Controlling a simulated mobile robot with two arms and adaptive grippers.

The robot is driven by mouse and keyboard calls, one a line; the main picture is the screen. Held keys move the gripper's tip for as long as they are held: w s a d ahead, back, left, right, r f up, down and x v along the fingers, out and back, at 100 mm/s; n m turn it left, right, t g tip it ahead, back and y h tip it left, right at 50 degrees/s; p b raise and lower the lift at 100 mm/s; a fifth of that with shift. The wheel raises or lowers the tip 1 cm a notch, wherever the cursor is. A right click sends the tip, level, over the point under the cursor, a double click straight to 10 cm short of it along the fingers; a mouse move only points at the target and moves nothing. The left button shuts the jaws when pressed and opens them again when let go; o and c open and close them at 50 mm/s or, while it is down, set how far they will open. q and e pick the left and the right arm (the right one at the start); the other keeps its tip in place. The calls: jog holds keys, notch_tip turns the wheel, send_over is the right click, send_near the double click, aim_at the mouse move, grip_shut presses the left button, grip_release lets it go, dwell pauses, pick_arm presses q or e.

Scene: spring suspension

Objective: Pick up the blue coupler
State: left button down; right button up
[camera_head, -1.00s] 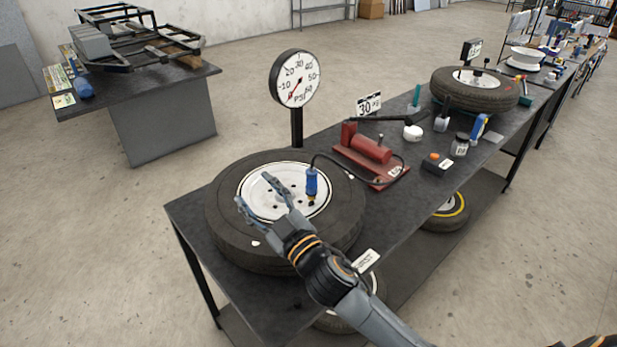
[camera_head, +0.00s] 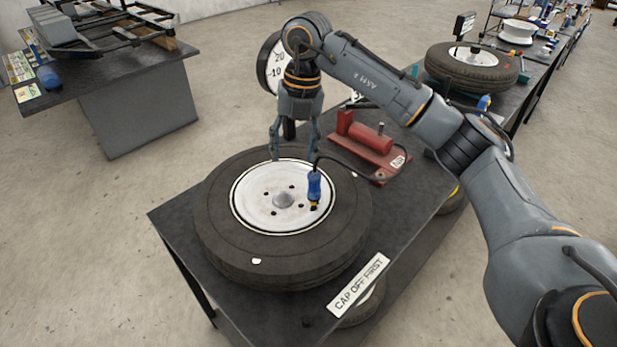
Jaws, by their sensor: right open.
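The blue coupler (camera_head: 314,186) stands roughly upright over the right part of the white wheel hub, with a dark hose running from its top. Its lower tip is dark with a bit of yellow. The wheel with its black tire (camera_head: 225,238) lies flat on the dark table. My right gripper (camera_head: 294,152) points down above the far rim of the wheel, open and empty. Its fingers are up and left of the coupler, with the right finger close to the hose in the picture; I cannot tell whether they touch. My left gripper is out of view.
A red pump (camera_head: 368,147) sits behind the wheel, joined to the hose. A pressure gauge (camera_head: 271,65) is partly hidden by my arm. A "CAP OFF FIRST" sign (camera_head: 358,285) stands at the front edge. Another tire (camera_head: 474,68) lies farther back.

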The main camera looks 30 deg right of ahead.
aim_at(314, 186)
jog(key=shift+m+h, duration=0.5)
jog(key=shift+h, duration=0.3)
jog(key=d, duration=0.1)
jog(key=d+r, duration=0.1)
jog(key=d, duration=0.1)
jog(key=shift+d+r, duration=0.3)
jog(key=shift+d, duration=0.05)
notch_tip(314, 186, down, 8)
jog(key=shift+d+r+p, duration=0.1)
jog(key=shift+r+p, duration=0.1)
jog(key=shift+p, duration=0.75)
jog(key=shift+s+f, duration=0.1)
jog(key=shift+f, duration=0.2)
jog(key=shift+f+p, duration=0.2)
jog(key=shift+p, duration=0.1)
jog(key=f, duration=0.1)
jog(key=f+p, duration=0.1)
jog(key=f, duration=0.1)
jog(key=f+p, duration=0.1)
jog(key=shift+s+d+f, duration=0.2)
jog(key=shift+d, duration=0.1)
jog(key=shift+f, duration=0.25)
grip_shut()
